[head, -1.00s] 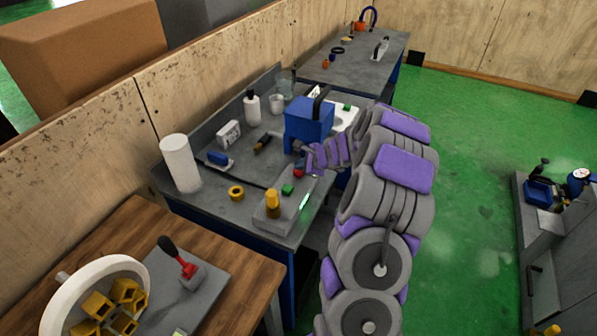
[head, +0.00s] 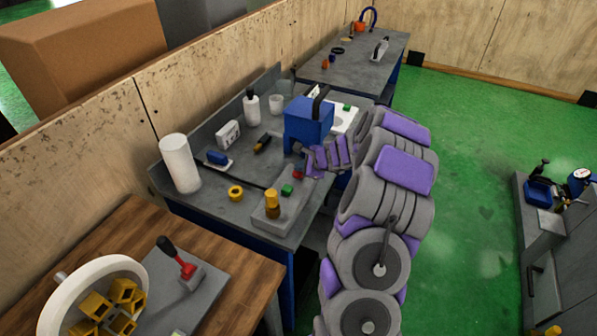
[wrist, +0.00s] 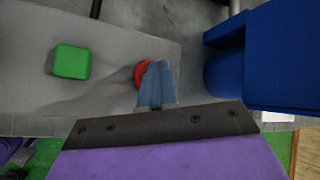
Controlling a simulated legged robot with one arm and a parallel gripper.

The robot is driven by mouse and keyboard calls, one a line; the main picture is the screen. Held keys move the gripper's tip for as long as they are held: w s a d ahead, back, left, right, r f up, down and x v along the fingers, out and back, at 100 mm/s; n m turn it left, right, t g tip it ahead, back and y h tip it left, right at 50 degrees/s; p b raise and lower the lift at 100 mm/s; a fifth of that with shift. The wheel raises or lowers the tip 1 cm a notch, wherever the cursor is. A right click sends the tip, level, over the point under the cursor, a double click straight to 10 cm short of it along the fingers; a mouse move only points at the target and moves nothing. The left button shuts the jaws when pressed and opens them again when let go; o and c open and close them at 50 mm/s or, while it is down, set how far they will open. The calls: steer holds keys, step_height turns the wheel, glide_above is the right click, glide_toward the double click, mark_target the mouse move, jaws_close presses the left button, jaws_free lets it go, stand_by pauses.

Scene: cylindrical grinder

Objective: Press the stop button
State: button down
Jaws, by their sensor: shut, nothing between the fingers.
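The grey control box (head: 270,217) sits on the front edge of the grey workbench. My gripper (head: 302,155) is at the red button's end of the box, with the blue machine part just behind. In the wrist view, my gripper (wrist: 156,75) is shut and empty, its tips overlapping the right side of the red button (wrist: 142,71). They look to be at the button, but contact is partly hidden. The green button (wrist: 72,61) is left of the tips.
A blue machine housing (head: 308,121) stands close behind my gripper and shows at the right of the wrist view. A yellow ring (head: 235,193) and a white cylinder (head: 180,163) are on the bench. The green floor (head: 470,200) at right is clear.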

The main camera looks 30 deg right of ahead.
mark_target(301, 174)
steer(key=shift+a+r+p, duration=0.25)
steer(key=shift+r+p, duration=0.65)
steer(key=shift+r, duration=0.1)
steer(key=shift+r, duration=0.1)
step_height(301, 174, up, 5)
steer(key=p, duration=0.4)
steer(key=shift+p, duration=0.35)
steer(key=shift+s+f, duration=0.1)
steer(key=shift+f, duration=0.1)
